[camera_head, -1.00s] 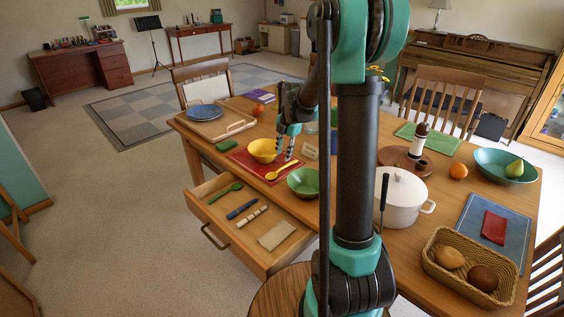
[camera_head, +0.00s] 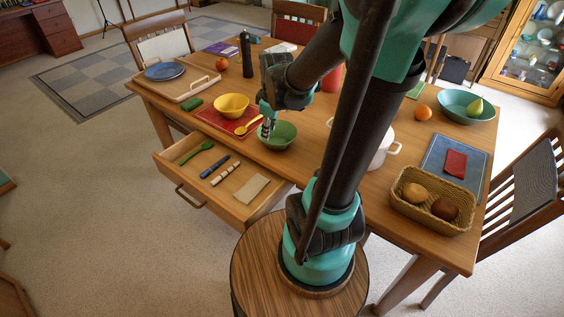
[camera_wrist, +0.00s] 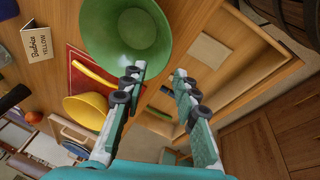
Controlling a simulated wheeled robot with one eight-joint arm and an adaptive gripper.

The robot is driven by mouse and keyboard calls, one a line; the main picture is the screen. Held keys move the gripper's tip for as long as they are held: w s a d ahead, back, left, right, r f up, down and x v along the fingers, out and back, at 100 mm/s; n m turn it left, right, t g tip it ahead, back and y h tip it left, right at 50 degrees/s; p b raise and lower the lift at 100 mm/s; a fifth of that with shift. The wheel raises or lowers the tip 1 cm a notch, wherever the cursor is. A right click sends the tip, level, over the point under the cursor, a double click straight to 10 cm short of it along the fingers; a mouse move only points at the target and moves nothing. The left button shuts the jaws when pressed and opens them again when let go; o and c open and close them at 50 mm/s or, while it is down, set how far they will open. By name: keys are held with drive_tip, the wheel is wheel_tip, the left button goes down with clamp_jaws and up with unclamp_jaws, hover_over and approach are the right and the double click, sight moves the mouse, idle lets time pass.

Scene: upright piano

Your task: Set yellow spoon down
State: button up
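The yellow spoon (camera_head: 250,124) lies on the red mat (camera_head: 213,120), beside the yellow bowl (camera_head: 231,104). My gripper (camera_head: 267,129) is at the left side of the green bowl (camera_head: 284,137), apart from the spoon. In the wrist view, my gripper (camera_wrist: 157,74) has its fingers spread with nothing between them; the green bowl (camera_wrist: 128,35) is by one finger.
An open drawer (camera_head: 222,183) holds a green spoon (camera_head: 196,152), small utensils and a folded cloth (camera_head: 250,188). A small card (camera_wrist: 37,44) stands near the mat. A dark bottle (camera_head: 246,55) and a wooden tray (camera_head: 180,88) are farther back. A basket (camera_head: 430,203) is at right.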

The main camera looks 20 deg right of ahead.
drive_tip(key=s+d+f+m, duration=0.1)
drive_tip(key=s+f+m, duration=0.4)
drive_tip(key=s+m, duration=0.5)
drive_tip(key=shift+s+t+h, duration=0.3)
drive_tip(key=shift+s+t, duration=0.1)
drive_tip(key=shift+s, duration=0.45)
